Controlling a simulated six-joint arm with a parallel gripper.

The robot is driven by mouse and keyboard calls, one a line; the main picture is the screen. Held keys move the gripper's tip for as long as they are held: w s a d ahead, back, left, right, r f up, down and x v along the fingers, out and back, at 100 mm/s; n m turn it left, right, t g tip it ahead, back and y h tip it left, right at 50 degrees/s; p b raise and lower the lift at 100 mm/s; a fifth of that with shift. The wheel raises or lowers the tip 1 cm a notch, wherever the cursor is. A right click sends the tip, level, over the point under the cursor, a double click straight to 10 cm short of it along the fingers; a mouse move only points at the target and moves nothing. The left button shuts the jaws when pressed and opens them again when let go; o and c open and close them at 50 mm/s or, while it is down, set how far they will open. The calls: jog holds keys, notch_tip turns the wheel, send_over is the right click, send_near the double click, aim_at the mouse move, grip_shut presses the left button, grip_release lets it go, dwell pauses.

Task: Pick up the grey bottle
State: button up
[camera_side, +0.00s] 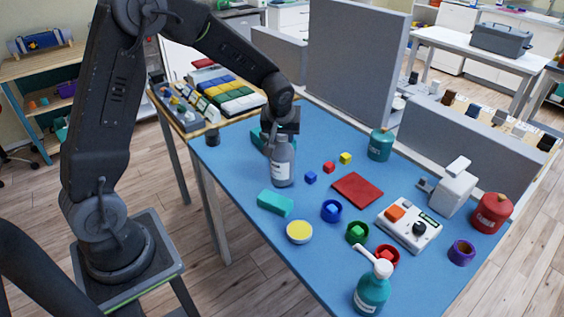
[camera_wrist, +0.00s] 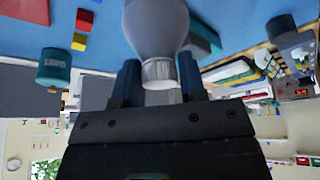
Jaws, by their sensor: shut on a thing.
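The grey bottle (camera_side: 282,168) has a white label and stands upright at the left part of the blue table in the side view. My gripper (camera_side: 279,137) is at its top from above. In the wrist view the bottle (camera_wrist: 157,28) shows between my two fingers, and my gripper (camera_wrist: 158,82) is shut on its pale neck or cap. I cannot tell whether the bottle's base touches the table.
Small blue, red and yellow cubes (camera_side: 311,177) lie right of the bottle. A teal block (camera_side: 275,203) lies in front of it. A teal canister (camera_side: 380,144) and a red mat (camera_side: 358,189) are farther right. Grey panels (camera_side: 358,65) stand along the back edge.

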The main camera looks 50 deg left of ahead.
grip_shut()
jog(key=shift+r, duration=0.1)
dwell(0.4)
